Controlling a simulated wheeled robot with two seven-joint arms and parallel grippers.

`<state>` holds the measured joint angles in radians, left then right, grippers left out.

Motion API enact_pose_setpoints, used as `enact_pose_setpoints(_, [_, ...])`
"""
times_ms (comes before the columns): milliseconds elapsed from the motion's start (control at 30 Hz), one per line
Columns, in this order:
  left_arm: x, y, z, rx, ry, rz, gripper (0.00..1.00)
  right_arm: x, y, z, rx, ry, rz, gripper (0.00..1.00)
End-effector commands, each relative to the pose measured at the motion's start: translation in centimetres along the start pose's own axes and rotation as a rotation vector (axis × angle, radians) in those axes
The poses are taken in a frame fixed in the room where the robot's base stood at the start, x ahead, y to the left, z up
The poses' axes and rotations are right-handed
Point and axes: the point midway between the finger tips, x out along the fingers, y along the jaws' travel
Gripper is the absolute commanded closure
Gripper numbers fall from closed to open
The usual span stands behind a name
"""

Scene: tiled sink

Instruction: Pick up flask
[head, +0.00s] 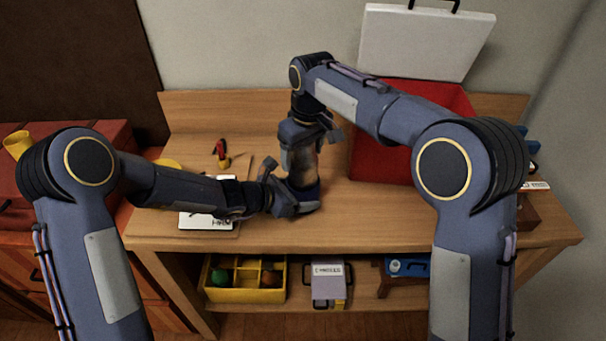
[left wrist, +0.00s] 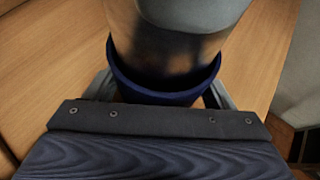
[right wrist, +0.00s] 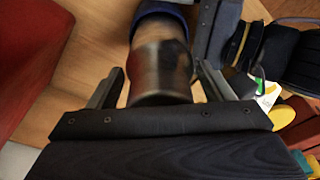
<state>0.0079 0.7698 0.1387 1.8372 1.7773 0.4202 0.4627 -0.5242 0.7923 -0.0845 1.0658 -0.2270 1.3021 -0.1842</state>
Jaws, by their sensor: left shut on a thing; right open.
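The flask (head: 302,166) stands on the wooden bench near its middle. It has a shiny metallic body and a dark blue base. My left gripper (head: 285,194) reaches it low from the left and is shut on it near the blue base; the left wrist view shows the flask (left wrist: 182,50) between the fingers. My right gripper (head: 308,136) is above and around the upper part of the flask, open, with a finger on each side. In the right wrist view the metallic flask (right wrist: 158,68) lies between the open fingers. Whether they touch it is unclear.
A red bin (head: 375,155) stands right of the flask, with a white case lid (head: 425,42) behind it. A red and yellow tool (head: 222,152) and a labelled white card (head: 205,221) lie left. A yellow divided box (head: 245,294) sits on the shelf below.

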Motion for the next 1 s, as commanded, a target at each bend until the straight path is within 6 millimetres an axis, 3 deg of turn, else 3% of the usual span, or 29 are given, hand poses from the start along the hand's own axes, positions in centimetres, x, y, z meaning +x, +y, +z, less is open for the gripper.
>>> enact_pose_setpoints(233, [-0.02, 0.06, -0.06, 0.000, 0.001, 0.001, 0.36, 0.21, 0.01, -0.01, 0.000, 0.001, 0.000, 0.26])
enact_pose_setpoints(700, [-0.02, 0.06, -0.07, 0.000, 0.001, 0.001, 0.36, 0.17, 0.00, -0.02, 0.000, 0.001, 0.000, 0.88])
enact_pose_setpoints(1000, [-0.02, 0.06, -0.06, -0.001, 0.002, 0.001, 0.36, -0.37, 0.01, -0.17, 0.000, 0.005, 0.001, 0.90])
